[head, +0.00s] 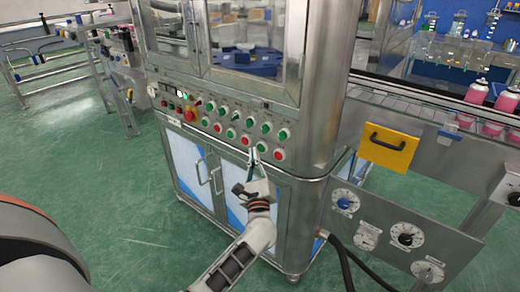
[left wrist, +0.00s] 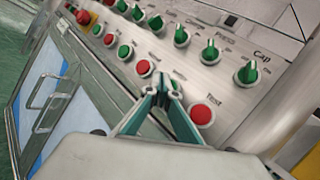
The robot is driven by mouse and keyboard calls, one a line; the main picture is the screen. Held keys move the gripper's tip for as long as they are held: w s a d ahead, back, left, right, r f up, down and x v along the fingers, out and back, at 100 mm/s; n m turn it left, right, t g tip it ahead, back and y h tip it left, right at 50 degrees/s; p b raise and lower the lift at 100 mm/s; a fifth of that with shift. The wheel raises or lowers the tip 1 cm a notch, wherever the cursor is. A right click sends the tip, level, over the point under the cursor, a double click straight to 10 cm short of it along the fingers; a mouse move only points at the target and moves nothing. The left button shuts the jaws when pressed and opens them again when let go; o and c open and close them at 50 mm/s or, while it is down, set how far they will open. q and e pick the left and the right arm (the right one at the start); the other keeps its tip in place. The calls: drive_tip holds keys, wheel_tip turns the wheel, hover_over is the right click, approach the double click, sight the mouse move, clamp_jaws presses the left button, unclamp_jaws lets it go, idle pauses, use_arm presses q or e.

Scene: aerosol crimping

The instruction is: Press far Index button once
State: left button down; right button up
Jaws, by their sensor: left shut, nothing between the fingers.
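The control panel (head: 215,120) on the steel machine carries rows of green knobs and red and green buttons. No label that I can read says Index, so I cannot tell which button it is. My left gripper (head: 254,156) is shut and empty, its fingertips at the lower row of the panel. In the left wrist view its fingertips (left wrist: 168,88) lie between two red buttons, one at the right (left wrist: 201,115) labelled Test and one at the left (left wrist: 143,67). The fingers hide part of the panel there; contact cannot be told. My right gripper is not in view.
Cabinet doors with handles (head: 216,180) are below the panel. A yellow plate with a black handle (head: 388,145) and a gauge panel (head: 380,238) stand at the right. A conveyor with pink cans (head: 476,92) is at the far right. Green floor is open at the left.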

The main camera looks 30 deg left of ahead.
use_arm(q)
drive_tip(key=shift+s+a+p, duration=0.2)
drive_tip(key=shift+s+p, duration=0.4)
drive_tip(key=shift+s, duration=1.9)
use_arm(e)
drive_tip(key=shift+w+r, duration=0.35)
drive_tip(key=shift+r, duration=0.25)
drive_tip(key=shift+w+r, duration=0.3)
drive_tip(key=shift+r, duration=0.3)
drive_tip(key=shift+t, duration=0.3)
